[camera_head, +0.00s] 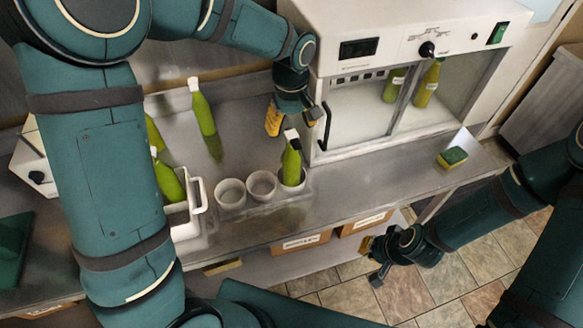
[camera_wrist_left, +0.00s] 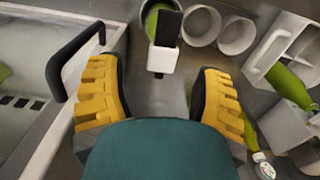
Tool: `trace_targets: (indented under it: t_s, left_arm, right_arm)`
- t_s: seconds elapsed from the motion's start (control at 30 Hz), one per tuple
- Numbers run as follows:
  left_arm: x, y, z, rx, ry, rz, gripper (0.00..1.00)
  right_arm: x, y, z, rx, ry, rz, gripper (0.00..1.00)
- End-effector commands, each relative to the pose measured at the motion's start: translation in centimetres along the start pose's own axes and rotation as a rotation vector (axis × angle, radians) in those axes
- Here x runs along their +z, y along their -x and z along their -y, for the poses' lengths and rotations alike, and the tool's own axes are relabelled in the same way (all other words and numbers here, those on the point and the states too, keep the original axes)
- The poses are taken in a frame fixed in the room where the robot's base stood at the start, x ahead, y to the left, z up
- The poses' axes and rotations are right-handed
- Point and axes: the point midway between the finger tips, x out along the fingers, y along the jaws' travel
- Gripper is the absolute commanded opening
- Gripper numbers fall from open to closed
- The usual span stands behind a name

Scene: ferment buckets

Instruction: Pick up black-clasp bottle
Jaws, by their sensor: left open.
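The black-clasp bottle (camera_head: 292,164) is green and stands upright in the rightmost of three round white cups on the metal counter. In the left wrist view its black clasp (camera_wrist_left: 168,27) and white neck piece show between and just beyond the fingertips. My left gripper (camera_head: 285,122) is open, with yellow finger pads, just above and behind the bottle top; it also shows in the left wrist view (camera_wrist_left: 159,78). Nothing is between its fingers that I can see as held. My right gripper (camera_head: 372,262) is open and empty, low in front of the counter, above the tiled floor.
A white cabinet (camera_head: 345,22) with a dark handle stands close right of my left gripper, green bottles inside. Two empty cups (camera_head: 231,194) are left of the bottle. A white crate (camera_head: 198,198) and white-topped bottles (camera_head: 203,112) are further left. A sponge (camera_head: 452,158) lies at right.

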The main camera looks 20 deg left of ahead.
Motion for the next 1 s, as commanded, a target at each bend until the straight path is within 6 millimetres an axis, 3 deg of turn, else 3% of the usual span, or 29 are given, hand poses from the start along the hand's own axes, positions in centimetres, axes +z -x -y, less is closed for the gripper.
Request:
trace_targets:
  t_s: [0.4,0.7,0.9,1.0]
  left_arm:
    - [0.5,-4.9,0.2,-0.002,0.000,0.001,0.67]
    - [0.5,-5.2,0.1,0.000,0.000,0.000,0.65]
    - [0.5,-5.2,0.1,0.000,0.000,0.000,0.00]
    - [0.4,-5.1,0.1,0.001,-0.001,-0.001,0.00]
  right_arm:
    - [0.0,0.1,0.0,0.000,0.000,0.000,0.00]
    - [0.0,0.1,0.0,0.000,0.000,0.000,0.00]
    - [0.0,0.1,0.0,0.000,0.000,0.000,0.00]
    - [0.0,0.1,0.0,0.000,0.000,0.000,0.00]
